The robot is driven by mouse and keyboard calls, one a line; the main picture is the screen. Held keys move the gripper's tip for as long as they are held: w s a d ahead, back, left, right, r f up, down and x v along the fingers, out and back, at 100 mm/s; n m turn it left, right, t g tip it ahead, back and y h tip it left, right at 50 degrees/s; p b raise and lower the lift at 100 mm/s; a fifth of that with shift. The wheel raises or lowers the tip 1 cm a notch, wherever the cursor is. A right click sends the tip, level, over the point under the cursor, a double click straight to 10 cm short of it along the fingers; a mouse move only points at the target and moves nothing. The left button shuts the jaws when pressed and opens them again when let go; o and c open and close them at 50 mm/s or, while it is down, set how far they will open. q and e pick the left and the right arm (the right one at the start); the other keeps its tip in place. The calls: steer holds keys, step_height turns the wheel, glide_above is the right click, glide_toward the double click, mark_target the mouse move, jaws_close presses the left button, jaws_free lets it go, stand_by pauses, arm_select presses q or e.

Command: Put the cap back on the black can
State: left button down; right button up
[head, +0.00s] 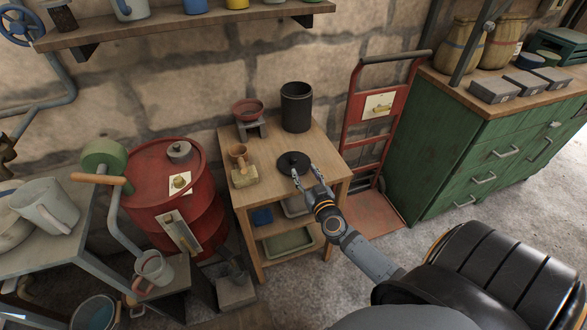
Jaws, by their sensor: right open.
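The black can (296,112) stands upright at the back of the small wooden table (262,153), and its top looks open. The black cap (286,165), a round disc with a small knob, lies flat on the table in front of the can. My right gripper (304,170) is open and empty at the cap's front right edge, with its fingertips close to the knob. I cannot tell whether it touches the cap. My left gripper is not in view.
A red bowl on a grey stand (249,114) and a small brown funnel-like cup on a block (242,168) stand left of the cap. A red drum (196,200) is left of the table, a red hand truck (373,120) right of it.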

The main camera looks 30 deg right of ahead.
mark_target(295, 161)
steer(key=w, duration=0.3)
steer(key=shift+w+d+f, duration=0.15)
steer(key=shift+w+d, duration=0.05)
steer(key=shift+w, duration=0.05)
steer(key=shift+w+b, duration=0.25)
steer(key=shift+b, duration=0.1)
steer(key=x, duration=0.2)
steer(key=b+x, duration=0.1)
steer(key=x, duration=0.1)
steer(key=shift+w+a+f, duration=0.15)
steer(key=shift+w, duration=0.2)
steer(key=shift+s, duration=0.1)
steer(key=shift+c, duration=1)
steer(key=c, duration=0.7)
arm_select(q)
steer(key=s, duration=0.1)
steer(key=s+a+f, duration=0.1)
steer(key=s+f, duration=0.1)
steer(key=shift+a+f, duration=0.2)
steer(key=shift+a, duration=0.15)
arm_select(e)
steer(key=shift+c, duration=0.6)
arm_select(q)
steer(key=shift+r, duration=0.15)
arm_select(e)
steer(key=shift+r, duration=0.2)
